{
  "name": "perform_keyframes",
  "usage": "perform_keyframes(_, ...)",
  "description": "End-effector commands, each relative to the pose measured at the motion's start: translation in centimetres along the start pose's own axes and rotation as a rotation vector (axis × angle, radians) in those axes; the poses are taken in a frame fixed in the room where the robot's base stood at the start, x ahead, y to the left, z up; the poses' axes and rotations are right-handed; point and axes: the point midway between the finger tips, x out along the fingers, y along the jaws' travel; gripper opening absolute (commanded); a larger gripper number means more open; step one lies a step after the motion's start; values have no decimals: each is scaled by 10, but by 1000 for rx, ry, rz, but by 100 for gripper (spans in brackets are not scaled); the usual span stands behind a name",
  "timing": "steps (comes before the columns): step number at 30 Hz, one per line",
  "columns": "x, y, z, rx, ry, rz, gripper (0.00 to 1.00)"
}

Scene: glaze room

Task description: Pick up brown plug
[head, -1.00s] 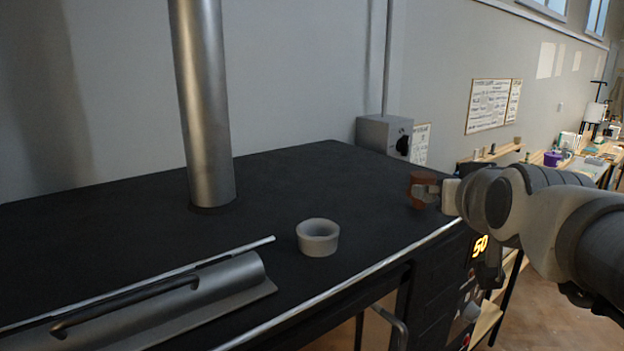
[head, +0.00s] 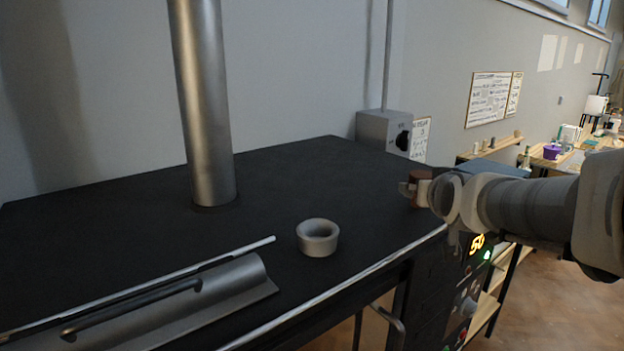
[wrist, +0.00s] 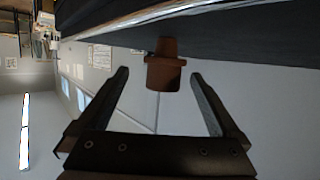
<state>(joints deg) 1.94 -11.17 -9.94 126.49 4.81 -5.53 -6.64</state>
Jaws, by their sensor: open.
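The brown plug (head: 418,175) stands on the dark top of the kiln near its right edge, partly covered by my gripper (head: 408,190) in the head view. In the wrist view the plug (wrist: 164,72) shows as a stepped reddish-brown piece, wider at one end. It appears between the tips of my open fingers (wrist: 160,74), with a gap on each side. How deep it sits between them I cannot tell.
A grey ring-shaped cup (head: 318,238) stands on the kiln top (head: 260,205). A metal flue pipe (head: 205,110) rises behind it, and a lid with a handle (head: 170,310) lies at front left. A grey switch box (head: 383,130) is behind the plug.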

Motion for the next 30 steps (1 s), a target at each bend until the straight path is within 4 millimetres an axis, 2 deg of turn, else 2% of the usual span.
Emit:
perform_keyframes(10,39,-6,0,-3,-3,-1,99)
perform_keyframes(21,44,-6,0,-1,-1,-1,98)
perform_keyframes(30,44,-6,0,-1,-1,-1,44)
